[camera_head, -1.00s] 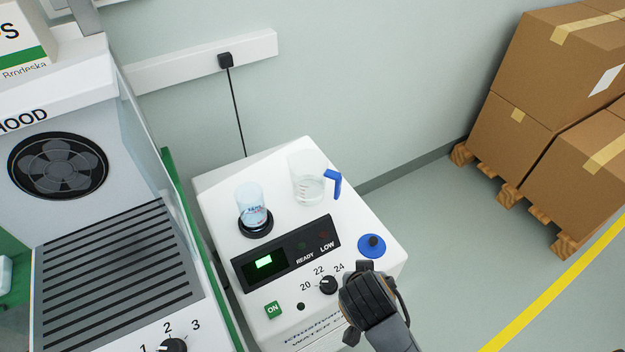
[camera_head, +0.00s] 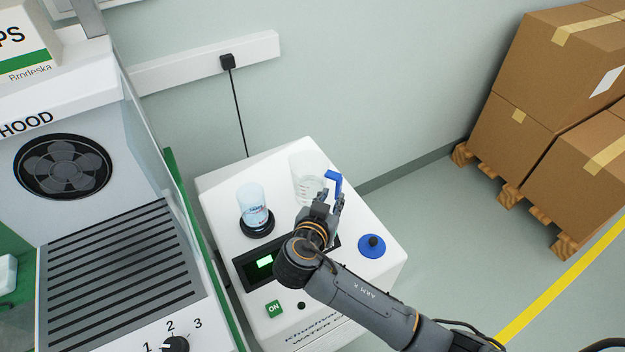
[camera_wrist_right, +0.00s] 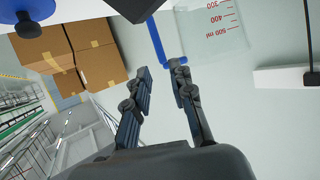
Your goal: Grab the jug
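The jug (camera_head: 306,180) is clear with a blue handle (camera_head: 334,181) and stands upright on the white machine's top. It holds some clear liquid. My right gripper (camera_head: 329,200) is at the handle side of the jug, low in front of it. In the right wrist view the blue handle (camera_wrist_right: 155,42) and the jug's wall with red marks (camera_wrist_right: 222,30) show just beyond the fingertips (camera_wrist_right: 160,68). The fingers are apart, with the handle's corner between their tips. I cannot tell whether they touch it. My left gripper is out of view.
A bottle (camera_head: 252,205) stands on a black round holder (camera_head: 257,225) left of the jug. A blue knobbed lid (camera_head: 372,246) lies on the machine top (camera_head: 225,190) at right. A hood (camera_head: 110,240) stands to the left. Cardboard boxes (camera_head: 545,80) are at the far right.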

